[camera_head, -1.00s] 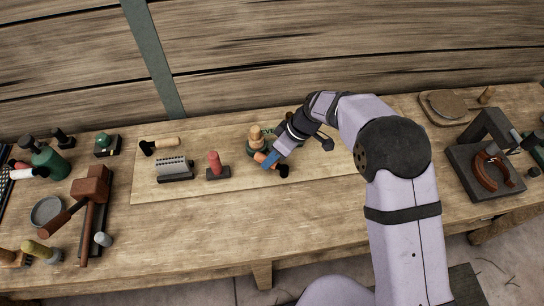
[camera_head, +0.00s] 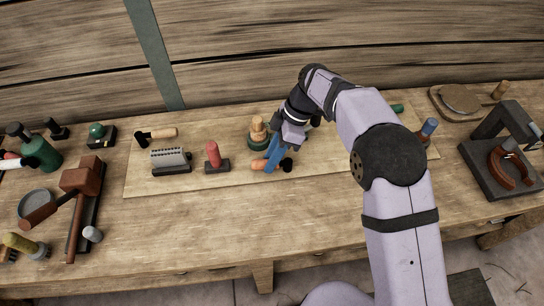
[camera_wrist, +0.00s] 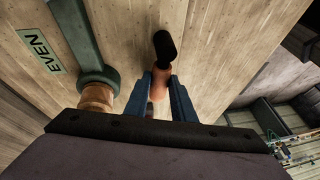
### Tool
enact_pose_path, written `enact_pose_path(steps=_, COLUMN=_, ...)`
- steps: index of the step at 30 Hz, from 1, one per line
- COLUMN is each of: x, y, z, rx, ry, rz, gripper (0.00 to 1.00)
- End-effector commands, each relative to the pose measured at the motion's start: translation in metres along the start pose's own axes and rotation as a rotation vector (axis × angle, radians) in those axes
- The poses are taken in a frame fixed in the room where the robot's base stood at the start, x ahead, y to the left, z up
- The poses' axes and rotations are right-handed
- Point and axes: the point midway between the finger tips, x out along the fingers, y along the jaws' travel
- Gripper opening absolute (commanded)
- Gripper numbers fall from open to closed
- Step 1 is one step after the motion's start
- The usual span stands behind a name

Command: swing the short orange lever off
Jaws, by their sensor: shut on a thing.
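The short orange lever (camera_head: 259,165) is at the middle of the pale board, with a black end (camera_head: 287,164) on its right. My gripper (camera_head: 271,158) is over it with its blue fingers down. In the wrist view, the orange lever (camera_wrist: 161,76) lies between the two blue fingers (camera_wrist: 160,108), its black end (camera_wrist: 165,45) beyond the tips. The gripper is shut on the lever. The fingers hide part of the lever in the head view.
A green base with a tan knob (camera_head: 258,130) stands close behind the lever. A red knob (camera_head: 213,152) on a dark block stands to its left, with a grey ridged block (camera_head: 170,158) further left. The board in front is clear. A blue-topped peg (camera_head: 428,127) stands at right.

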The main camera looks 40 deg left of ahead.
Motion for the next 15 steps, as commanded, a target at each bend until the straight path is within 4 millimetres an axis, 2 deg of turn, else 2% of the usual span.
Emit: enact_pose_path(steps=15, x=-0.0003, y=-0.0042, z=-0.0001, rx=-0.101, ry=-0.022, rz=-0.038, gripper=0.00)
